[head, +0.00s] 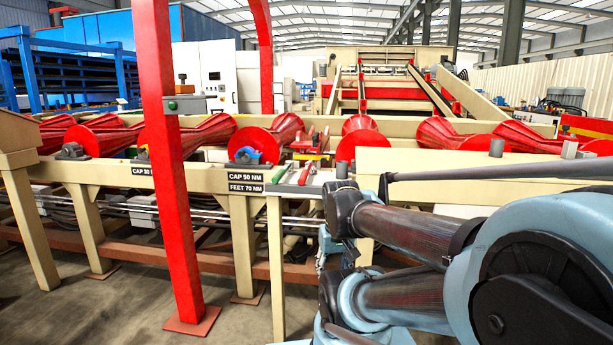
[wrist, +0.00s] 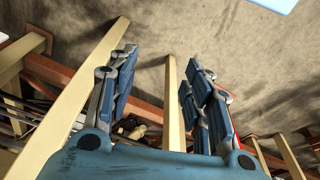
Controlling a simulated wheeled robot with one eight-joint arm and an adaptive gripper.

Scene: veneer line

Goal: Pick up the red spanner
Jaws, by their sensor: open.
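A narrow red tool, which looks like the red spanner (head: 306,175), lies on a small pale bench top (head: 293,187) in the middle of the head view. It is small there, and its jaw shape cannot be made out. A green tool (head: 283,174) lies just left of it. My gripper (wrist: 162,88) is open and empty in the wrist view, with its blue-padded fingers wide apart above the floor and a cream post. In the head view my gripper is mostly hidden behind my arm, low and to the right of the bench top. The wrist view shows no spanner.
A red upright post (head: 175,170) stands left of the bench. Behind it runs a cream conveyor frame with red rollers (head: 272,140). A black label (head: 246,183) reads CAP 50 NM, FEET 70 NM. Concrete floor (head: 90,300) is open at the lower left.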

